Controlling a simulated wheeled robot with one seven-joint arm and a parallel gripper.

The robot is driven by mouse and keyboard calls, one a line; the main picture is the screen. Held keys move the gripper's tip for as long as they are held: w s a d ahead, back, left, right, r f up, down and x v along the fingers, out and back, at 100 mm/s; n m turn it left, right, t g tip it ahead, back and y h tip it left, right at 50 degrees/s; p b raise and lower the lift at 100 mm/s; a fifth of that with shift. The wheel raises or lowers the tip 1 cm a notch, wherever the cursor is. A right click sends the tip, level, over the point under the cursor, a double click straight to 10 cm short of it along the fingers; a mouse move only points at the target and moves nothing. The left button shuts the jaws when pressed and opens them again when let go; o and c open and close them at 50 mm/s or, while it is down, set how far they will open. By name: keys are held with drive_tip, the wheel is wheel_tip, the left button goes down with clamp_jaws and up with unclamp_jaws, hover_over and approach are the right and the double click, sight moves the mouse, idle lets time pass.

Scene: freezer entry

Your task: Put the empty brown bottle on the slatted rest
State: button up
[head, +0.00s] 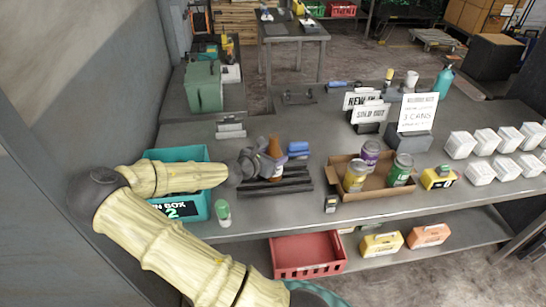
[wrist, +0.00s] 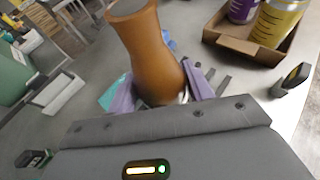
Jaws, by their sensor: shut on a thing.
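The brown bottle (head: 274,147) stands roughly upright in my gripper (head: 270,163), which is shut on it. In the wrist view the bottle (wrist: 146,42) rises between the two purple fingers of my gripper (wrist: 160,92). The slatted rest (head: 290,183), a dark rack with parallel bars, lies on the table right under the gripper and bottle in the head view. The gripper hides the bottle's base, so I cannot tell whether it touches the slats.
A teal bin (head: 196,207) stands left of the rest under my arm. A cardboard tray (head: 380,190) with several cans is to the right. A green-and-white small bottle (head: 223,213) stands near the front edge. Blue blocks (head: 298,148) lie just behind the rest.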

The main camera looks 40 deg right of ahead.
drive_tip(key=shift+f, duration=0.3)
drive_tip(key=shift+f, duration=0.15)
drive_tip(key=o, duration=1)
drive_tip(key=shift+c, duration=0.2)
drive_tip(key=b+v, duration=0.1)
drive_tip(key=v, duration=1.1)
